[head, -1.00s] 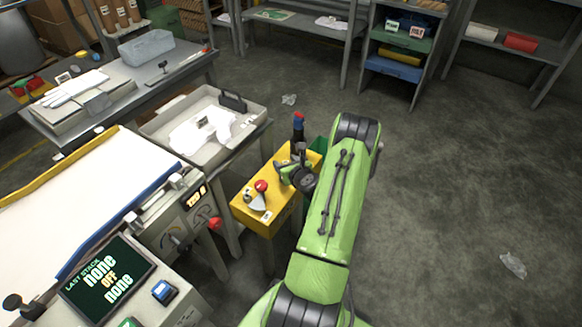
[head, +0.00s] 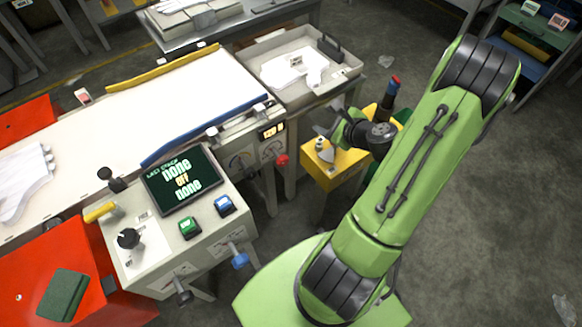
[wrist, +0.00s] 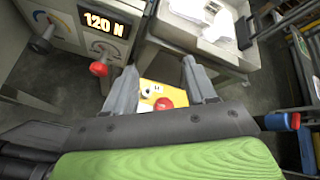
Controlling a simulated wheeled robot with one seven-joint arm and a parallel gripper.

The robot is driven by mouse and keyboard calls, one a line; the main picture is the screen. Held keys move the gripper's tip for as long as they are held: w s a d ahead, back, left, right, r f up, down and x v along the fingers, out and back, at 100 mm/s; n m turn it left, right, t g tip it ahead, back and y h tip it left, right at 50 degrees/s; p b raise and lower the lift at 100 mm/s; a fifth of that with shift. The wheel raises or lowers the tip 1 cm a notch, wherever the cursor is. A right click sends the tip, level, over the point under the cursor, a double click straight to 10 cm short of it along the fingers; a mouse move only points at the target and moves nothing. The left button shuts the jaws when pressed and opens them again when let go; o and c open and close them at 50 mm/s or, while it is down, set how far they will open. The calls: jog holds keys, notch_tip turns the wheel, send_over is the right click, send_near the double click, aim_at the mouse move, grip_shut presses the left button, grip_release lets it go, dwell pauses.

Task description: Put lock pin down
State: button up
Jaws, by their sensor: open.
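I cannot say for sure which part is the lock pin. A red ball-topped piece (wrist: 165,103) is on the yellow stand (head: 340,172), which also shows between my fingers in the wrist view (wrist: 150,90). A pale cone-shaped piece (head: 326,154) is on the stand's left part in the head view. My gripper (wrist: 160,78) is open, its two grey fingers spread above the stand, with nothing seen held between them. In the head view my gripper (head: 340,130) is over the stand, and its fingertips are hard to make out.
A press with a 120 N display (wrist: 103,23) and a red knob (head: 282,160) stands left of the yellow stand. A dark bottle with a red and blue cap (head: 391,92) is behind my wrist. A grey tray (head: 345,72) lies beyond. Floor at right is mostly clear.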

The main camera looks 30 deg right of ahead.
jog(key=a+r+n+g+y, duration=0.2)
jog(key=a+r+n, duration=0.2)
jog(key=a+n, duration=0.4)
jog(key=a+r+n+g+y, duration=0.1)
jog(key=a+r+n+g, duration=0.25)
jog(key=a+n, duration=0.5)
jog(key=s+a+r+n+h, duration=0.1)
jog(key=s+a+r+n, duration=0.3)
jog(key=s, duration=0.4)
jog(key=s+a+r+n+h, duration=0.1)
jog(key=s+a+r+n, duration=0.2)
jog(key=s+r+n, duration=0.2)
jog(key=s+n+g, duration=0.1)
jog(key=s+n, duration=0.2)
jog(key=n, duration=0.1)
jog(key=shift+a+r, duration=0.4)
